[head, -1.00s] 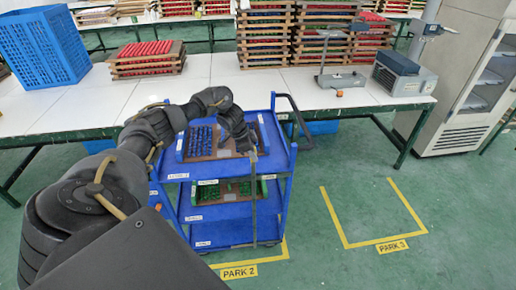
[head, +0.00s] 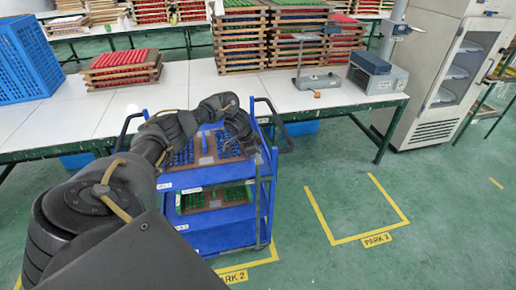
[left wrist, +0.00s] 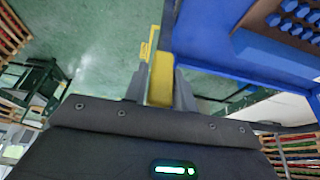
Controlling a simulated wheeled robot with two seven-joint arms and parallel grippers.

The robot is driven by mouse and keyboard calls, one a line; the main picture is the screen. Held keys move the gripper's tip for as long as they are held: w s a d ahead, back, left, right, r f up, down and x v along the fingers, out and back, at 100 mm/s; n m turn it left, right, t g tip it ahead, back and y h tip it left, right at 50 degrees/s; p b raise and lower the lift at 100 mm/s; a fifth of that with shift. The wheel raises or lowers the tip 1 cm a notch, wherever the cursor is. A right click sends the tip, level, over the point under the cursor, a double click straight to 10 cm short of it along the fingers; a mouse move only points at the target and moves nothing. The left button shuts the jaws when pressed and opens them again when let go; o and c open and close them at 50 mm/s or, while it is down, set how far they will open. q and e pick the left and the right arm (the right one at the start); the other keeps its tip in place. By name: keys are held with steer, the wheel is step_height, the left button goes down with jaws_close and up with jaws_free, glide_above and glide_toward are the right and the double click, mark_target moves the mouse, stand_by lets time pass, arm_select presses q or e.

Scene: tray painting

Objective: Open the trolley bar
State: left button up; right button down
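The blue trolley (head: 225,243) stands in front of the long white-topped table. Its thin upright bar (head: 258,205) shows at the right of its near side, close to the right post. My left gripper (head: 256,152) is at the upper part of this bar, by the trolley's near right corner. In the left wrist view, a yellow piece (left wrist: 160,80) fills the gap between the fingers of my left gripper (left wrist: 160,88); it looks like the bar seen nearly end-on. The fingers seem closed on it. My right gripper is not in view.
Trays with blue pieces (head: 203,148) and green pieces (head: 215,197) lie on the trolley's shelves. The white table (head: 200,85) with stacked trays and a blue crate (head: 38,60) is behind. The floor inside the yellow marking (head: 352,208) at right is free.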

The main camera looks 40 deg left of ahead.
arm_select(q)
steer(key=o, duration=0.3)
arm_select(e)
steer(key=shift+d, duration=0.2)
arm_select(q)
steer(key=shift+r, duration=0.1)
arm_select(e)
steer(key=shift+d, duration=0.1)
arm_select(q)
steer(key=shift+a+r, duration=0.15)
steer(key=shift+r, duration=0.15)
steer(key=b+v, duration=0.1)
steer(key=v, duration=0.9)
steer(key=shift+s+b, duration=0.15)
steer(key=shift+b, duration=0.25)
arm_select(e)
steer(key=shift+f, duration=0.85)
arm_select(q)
steer(key=shift+f, duration=0.15)
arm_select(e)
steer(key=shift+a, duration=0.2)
